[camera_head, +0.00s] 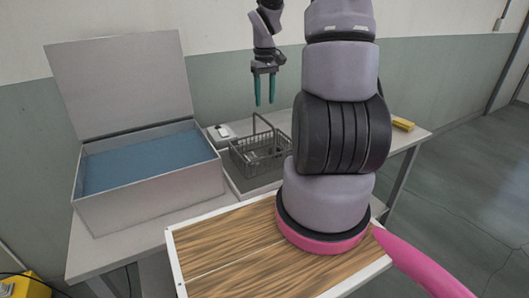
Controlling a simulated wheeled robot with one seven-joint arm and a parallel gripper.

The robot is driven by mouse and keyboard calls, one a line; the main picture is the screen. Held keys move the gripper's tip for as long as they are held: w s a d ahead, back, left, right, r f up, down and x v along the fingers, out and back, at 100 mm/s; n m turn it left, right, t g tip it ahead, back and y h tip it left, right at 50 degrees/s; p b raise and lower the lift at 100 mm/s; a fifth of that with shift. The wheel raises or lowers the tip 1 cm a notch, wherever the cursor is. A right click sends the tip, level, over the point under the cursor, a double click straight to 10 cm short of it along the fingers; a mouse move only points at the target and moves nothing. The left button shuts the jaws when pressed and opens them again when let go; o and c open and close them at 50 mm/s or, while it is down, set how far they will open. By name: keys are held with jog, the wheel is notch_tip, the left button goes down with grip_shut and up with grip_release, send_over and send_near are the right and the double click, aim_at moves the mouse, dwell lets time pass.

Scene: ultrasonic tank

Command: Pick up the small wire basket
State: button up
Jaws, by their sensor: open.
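The small wire basket (251,163) is dark metal with an arched handle and stands on a grey mat or tray on the table, right of the ultrasonic tank. Small pale items seem to lie in it. My arm partly hides its right side. My gripper (264,90) hangs above the basket with its two teal fingers pointing down. The fingers are apart and empty, and the handle lies below them in the picture. The ultrasonic tank (150,200) is a light grey box with its lid (122,82) raised and blue liquid (150,157) inside.
A small white box (221,132) sits behind the basket, near the tank. A yellow object (403,124) lies at the table's right end. A wood-patterned panel (225,262) with a white edge is in front, under my arm. The wall is behind the table.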

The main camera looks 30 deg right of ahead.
aim_at(263, 118)
notch_tip(263, 118, down, 8)
jog(key=shift+w+a+f, duration=0.15)
jog(key=shift+f, duration=0.05)
grip_shut()
jog(key=shift+r, duration=0.1)
dwell(1.5)
